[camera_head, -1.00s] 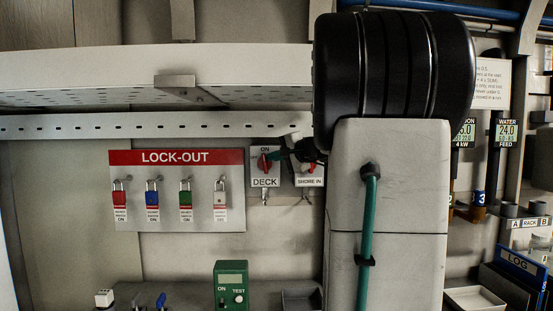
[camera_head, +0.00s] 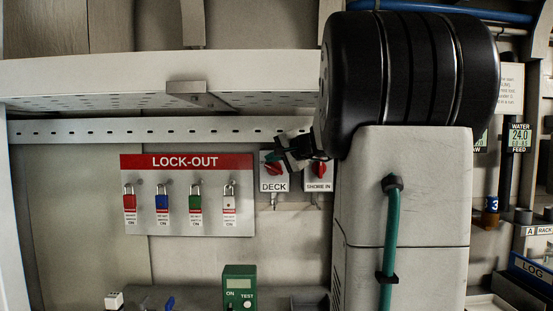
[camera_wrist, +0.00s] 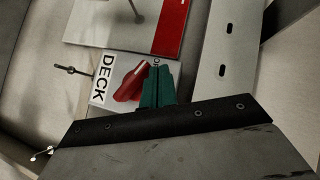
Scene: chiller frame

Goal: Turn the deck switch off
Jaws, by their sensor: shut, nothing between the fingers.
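The deck switch is a red knob (camera_head: 272,168) on a white plate marked DECK (camera_head: 272,186), right of the lock-out board. In the wrist view the knob (camera_wrist: 130,84) lies diagonally on its plate, beside the DECK lettering (camera_wrist: 101,80). My gripper (camera_head: 279,157) is at the upper right of the plate in the head view. In the wrist view its teal fingers (camera_wrist: 158,88) are shut together with nothing between them. They are right beside the knob's upper end; I cannot tell whether they touch it. The fingers hide most of the label above the knob.
The SHORE IN switch (camera_head: 318,172) is close by on the right, partly behind my arm. The lock-out board (camera_head: 186,220) with several padlocks hangs to the left. A perforated shelf (camera_head: 120,85) juts out above. A green test box (camera_head: 240,287) stands below.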

